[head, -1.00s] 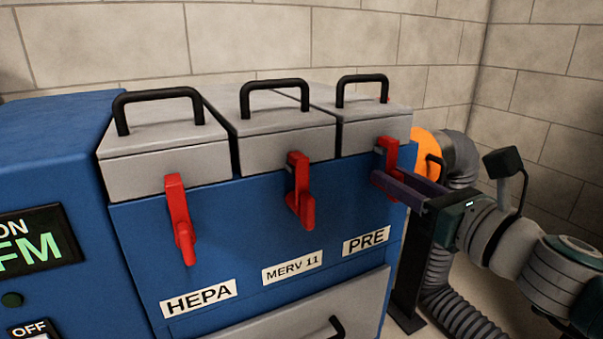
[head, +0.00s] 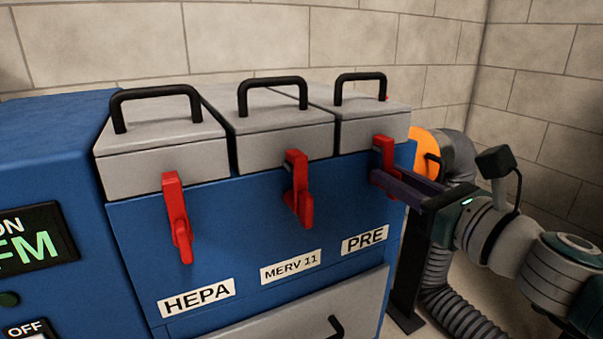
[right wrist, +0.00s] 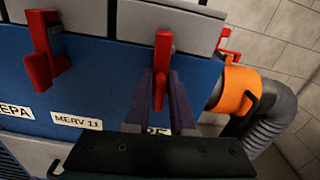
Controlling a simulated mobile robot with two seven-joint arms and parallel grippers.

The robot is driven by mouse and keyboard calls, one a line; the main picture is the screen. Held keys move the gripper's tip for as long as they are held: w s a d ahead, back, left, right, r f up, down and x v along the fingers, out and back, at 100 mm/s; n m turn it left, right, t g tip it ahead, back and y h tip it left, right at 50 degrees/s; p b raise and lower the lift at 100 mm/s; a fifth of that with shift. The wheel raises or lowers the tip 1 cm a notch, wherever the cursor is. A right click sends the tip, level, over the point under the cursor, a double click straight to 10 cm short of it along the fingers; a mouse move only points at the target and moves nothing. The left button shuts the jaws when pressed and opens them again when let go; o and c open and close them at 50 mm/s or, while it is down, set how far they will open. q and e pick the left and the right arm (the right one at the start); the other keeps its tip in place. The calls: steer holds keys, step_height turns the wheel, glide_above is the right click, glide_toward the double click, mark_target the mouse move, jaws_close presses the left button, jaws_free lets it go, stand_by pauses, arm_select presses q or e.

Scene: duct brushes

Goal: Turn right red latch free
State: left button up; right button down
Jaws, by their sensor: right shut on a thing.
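The right red latch (head: 383,150) is on the front of the blue housing, above the PRE label. Its lower part is partly hidden by my right gripper (head: 378,178), whose purple fingers reach in from the right. In the right wrist view, the latch (right wrist: 163,55) hangs nearly straight down, and its lower end is between the two fingers of my right gripper (right wrist: 160,92). The gripper is shut on the latch. My left gripper is not in view.
The middle latch (head: 298,190) and left latch (head: 177,218) hang beside it. Grey lids with black handles (head: 362,84) are above. An orange collar (head: 425,146) with a grey hose (head: 459,152) is close behind my right gripper. A block wall is behind the housing.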

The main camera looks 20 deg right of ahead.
steer(key=n+b, duration=0.1)
steer(key=n, duration=0.2)
steer(key=n+b, duration=0.1)
steer(key=n, duration=0.2)
steer(key=a+n+b, duration=0.1)
steer(key=n+b, duration=0.1)
steer(key=n, duration=0.1)
steer(key=shift+f+n, duration=0.4)
steer(key=n, duration=0.1)
steer(key=n+b, duration=0.1)
steer(key=n, duration=0.1)
steer(key=shift+s+a+f+n, duration=0.1)
steer(key=shift+a+f+n, duration=0.1)
steer(key=shift+n, duration=0.1)
steer(key=shift+f+n+b, duration=0.15)
steer(key=shift+n+b, duration=0.3)
steer(key=shift+n, duration=1.25)
steer(key=c, duration=0.9)
jaws_free()
